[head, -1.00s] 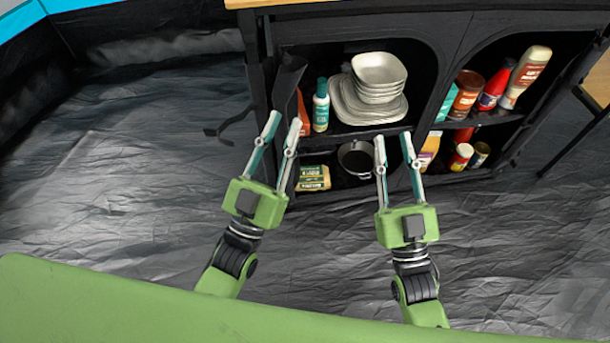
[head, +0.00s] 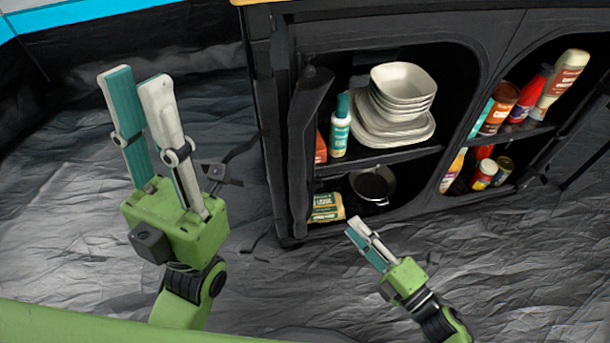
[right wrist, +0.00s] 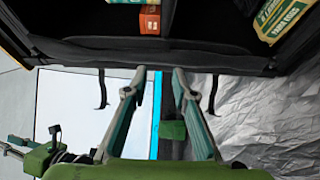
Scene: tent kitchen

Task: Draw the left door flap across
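The left door flap (head: 303,150) is a dark fabric bundle gathered upright along the left side of the cabinet's left opening. In the right wrist view the flap (right wrist: 150,50) appears as a dark band across the top, with straps hanging from it. My right gripper (head: 352,226) is low in front of the left opening, right of the flap, its fingers pointing left. The fingers are apart and empty; the right wrist view shows the gap between the fingertips (right wrist: 159,70). My left gripper (head: 136,80) is left of the cabinet, open and empty, apart from the flap.
The black cabinet (head: 450,30) holds stacked white dishes (head: 402,100), a teal bottle (head: 340,128), a dark pot (head: 372,186) and a yellow packet (head: 327,207) in its left opening. Bottles and jars fill the right opening. The crinkled grey floor (head: 60,210) is clear at left.

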